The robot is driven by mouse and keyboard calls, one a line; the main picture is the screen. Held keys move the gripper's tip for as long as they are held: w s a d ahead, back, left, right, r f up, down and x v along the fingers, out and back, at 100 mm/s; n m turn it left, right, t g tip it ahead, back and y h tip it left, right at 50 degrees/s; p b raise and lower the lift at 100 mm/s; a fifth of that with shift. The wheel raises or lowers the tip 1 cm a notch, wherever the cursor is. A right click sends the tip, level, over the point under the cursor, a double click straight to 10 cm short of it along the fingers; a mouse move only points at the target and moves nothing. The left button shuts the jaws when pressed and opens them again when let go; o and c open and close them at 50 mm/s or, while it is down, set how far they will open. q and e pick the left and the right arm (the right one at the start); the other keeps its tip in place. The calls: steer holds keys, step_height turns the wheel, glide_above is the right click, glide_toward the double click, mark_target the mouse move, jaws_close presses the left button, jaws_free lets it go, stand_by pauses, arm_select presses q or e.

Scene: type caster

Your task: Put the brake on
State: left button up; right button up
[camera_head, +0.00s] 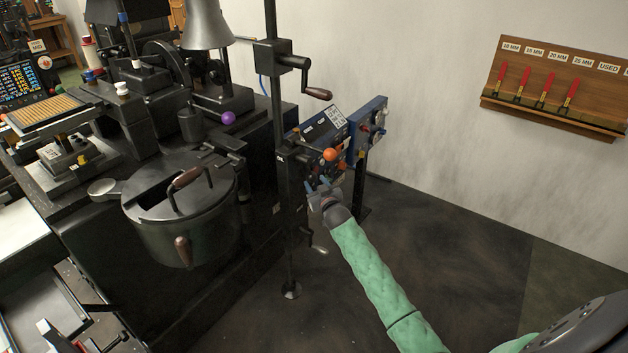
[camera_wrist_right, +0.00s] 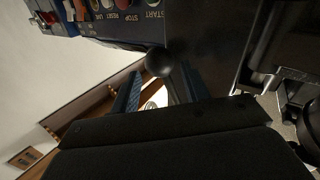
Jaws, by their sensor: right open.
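The type caster (camera_head: 110,190) is a large black machine on the left in the head view. Its control panel (camera_head: 320,130) stands right of centre, with an orange ball knob (camera_head: 330,154) in front. My right gripper (camera_head: 320,194), on the green-sleeved arm, is just below that panel, open. In the right wrist view a black ball knob (camera_wrist_right: 159,63) shows beyond the fingers, under a panel with START, STOP and RESET labels (camera_wrist_right: 125,15). Whether it is between the fingers or touching them, I cannot tell. No part is clearly marked as the brake. My left gripper is out of view.
A round lidded pot (camera_head: 180,235) with wooden handles is on the machine's front. A vertical post (camera_head: 288,220) with cranks stands beside the panel. A purple knob (camera_head: 228,117) is on the machine. A wall rack (camera_head: 560,95) holds red-handled tools. The floor at right is clear.

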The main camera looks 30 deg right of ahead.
steer(key=shift+w+d, duration=0.1)
steer(key=shift+w, duration=1.05)
jaws_close()
